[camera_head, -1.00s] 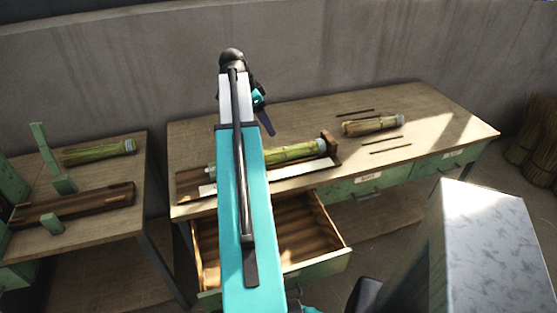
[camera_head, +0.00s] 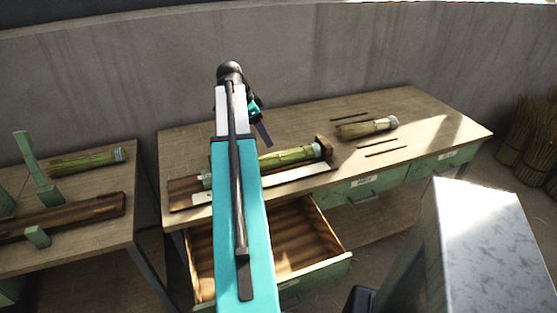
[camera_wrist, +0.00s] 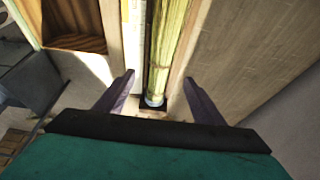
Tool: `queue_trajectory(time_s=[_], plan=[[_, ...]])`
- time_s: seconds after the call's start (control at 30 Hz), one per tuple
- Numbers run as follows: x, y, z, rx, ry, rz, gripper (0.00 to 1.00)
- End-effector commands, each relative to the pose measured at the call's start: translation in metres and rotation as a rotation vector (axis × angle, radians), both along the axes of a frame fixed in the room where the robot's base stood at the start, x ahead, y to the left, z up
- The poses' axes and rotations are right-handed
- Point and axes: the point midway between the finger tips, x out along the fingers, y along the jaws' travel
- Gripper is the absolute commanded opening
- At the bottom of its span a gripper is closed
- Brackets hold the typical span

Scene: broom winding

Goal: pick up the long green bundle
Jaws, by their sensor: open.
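The long green bundle (camera_head: 285,157) lies in a wooden cradle on the middle table, partly hidden behind my arm in the head view. It is yellow-green with a pale capped end at the right. My gripper (camera_head: 262,130) is above the table near it, with a dark purple finger showing. In the wrist view, the bundle (camera_wrist: 166,45) runs lengthwise between the two spread fingers of my gripper (camera_wrist: 159,80), with its capped end between the tips. The fingers are open, and I see no contact with the bundle.
A shorter green bundle (camera_head: 86,161) lies on the left table. A straw-coloured bundle (camera_head: 366,128) and thin dark sticks (camera_head: 385,147) lie at the right of the middle table. An open empty drawer (camera_head: 285,245) juts out in front. Broom bundles (camera_head: 520,140) stand far right.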

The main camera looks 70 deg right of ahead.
Motion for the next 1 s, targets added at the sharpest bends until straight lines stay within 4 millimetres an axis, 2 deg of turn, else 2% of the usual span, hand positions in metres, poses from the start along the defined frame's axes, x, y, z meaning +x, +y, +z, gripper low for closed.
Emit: queue_trajectory(time_s=[0.6,1.0], plan=[[-0.022,-0.016,-0.062,0.002,0.0,-0.003,0.62],[-0.023,-0.018,-0.067,0.0,0.0,-0.002,0.62]])
